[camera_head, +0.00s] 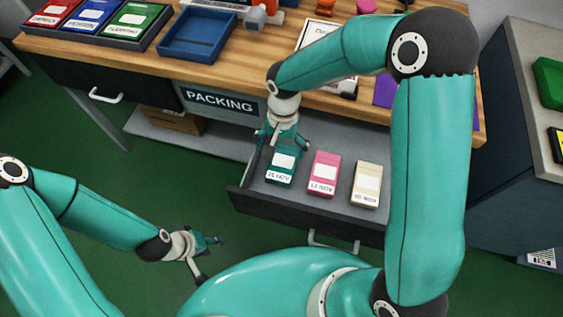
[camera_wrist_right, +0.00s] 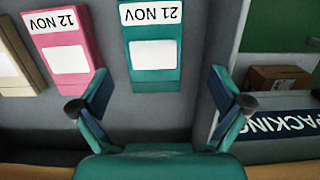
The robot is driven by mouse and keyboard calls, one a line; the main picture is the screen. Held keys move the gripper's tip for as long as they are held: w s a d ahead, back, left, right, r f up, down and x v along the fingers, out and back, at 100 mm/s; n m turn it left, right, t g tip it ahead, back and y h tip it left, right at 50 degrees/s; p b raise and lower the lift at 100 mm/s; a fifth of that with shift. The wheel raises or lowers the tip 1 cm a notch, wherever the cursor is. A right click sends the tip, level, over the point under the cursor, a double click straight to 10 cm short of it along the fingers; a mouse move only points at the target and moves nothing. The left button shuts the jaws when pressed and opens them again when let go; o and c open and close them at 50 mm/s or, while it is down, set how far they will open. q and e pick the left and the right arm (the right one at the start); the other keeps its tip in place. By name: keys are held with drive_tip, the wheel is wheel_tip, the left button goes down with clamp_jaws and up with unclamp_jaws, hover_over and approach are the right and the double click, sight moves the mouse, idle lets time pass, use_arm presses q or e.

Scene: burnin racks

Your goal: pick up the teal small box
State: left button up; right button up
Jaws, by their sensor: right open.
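The teal small box (camera_head: 281,167) lies in the open drawer (camera_head: 262,198), leftmost of three boxes. Its label reads 21 NOV. In the right wrist view the teal box (camera_wrist_right: 152,75) lies ahead of my right gripper (camera_wrist_right: 160,103), between the lines of its spread fingers but apart from them. In the head view my right gripper (camera_head: 282,136) is over the back of the drawer, just behind the teal box. It is open and empty. My left gripper (camera_head: 207,252) is low at the left, over the green floor, away from the drawer; its finger opening is unclear.
A cardboard box (camera_head: 172,120) sits on the shelf below.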

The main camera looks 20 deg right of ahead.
sight(283, 160)
drive_tip(key=shift+s+d+f, duration=0.1)
drive_tip(key=shift+s+f, duration=0.1)
drive_tip(key=shift+f, duration=1.15)
drive_tip(key=shift+s+f, duration=0.2)
drive_tip(key=shift+f, duration=1.15)
drive_tip(key=c, duration=1.3)
drive_tip(key=shift+o, duration=0.2)
